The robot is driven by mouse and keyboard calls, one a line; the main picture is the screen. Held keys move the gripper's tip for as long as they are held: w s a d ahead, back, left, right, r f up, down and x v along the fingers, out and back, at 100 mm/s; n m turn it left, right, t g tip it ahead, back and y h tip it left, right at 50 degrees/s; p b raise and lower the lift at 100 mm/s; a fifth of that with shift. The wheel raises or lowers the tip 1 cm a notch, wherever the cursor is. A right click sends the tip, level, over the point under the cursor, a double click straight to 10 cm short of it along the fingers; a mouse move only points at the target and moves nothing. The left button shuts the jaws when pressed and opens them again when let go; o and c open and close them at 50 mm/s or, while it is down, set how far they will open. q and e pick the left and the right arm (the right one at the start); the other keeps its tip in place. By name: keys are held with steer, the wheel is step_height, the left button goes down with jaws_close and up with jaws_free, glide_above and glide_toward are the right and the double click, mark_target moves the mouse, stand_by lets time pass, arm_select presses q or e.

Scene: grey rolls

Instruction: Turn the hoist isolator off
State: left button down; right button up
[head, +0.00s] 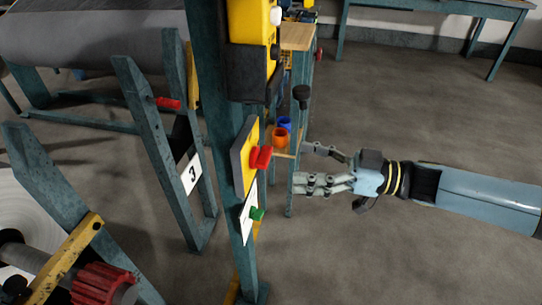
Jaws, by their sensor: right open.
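A red rotary handle (261,158) sits on a yellow plate (240,162) on a teal upright post (208,60); it looks like the isolator, but no label on it is readable. Below it, a green knob (257,214) stands out from a white plate (246,222). My right gripper (304,167) comes in from the right, its fingers open and pointing left at the red handle. It appears empty and a short gap shows between its fingertips and the handle. My left gripper is out of view.
A yellow and black box (250,60) is fixed higher on the post. Behind the fingers stands a narrow bench with orange (280,138) and blue (284,122) cups. A rack marked 3 (191,174) and grey rolls (95,40) fill the left.

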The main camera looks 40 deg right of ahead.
mark_target(262, 157)
steer(key=x, duration=0.6)
steer(key=shift+w, duration=0.2)
steer(key=shift+a, duration=0.1)
steer(key=c, duration=1.2)
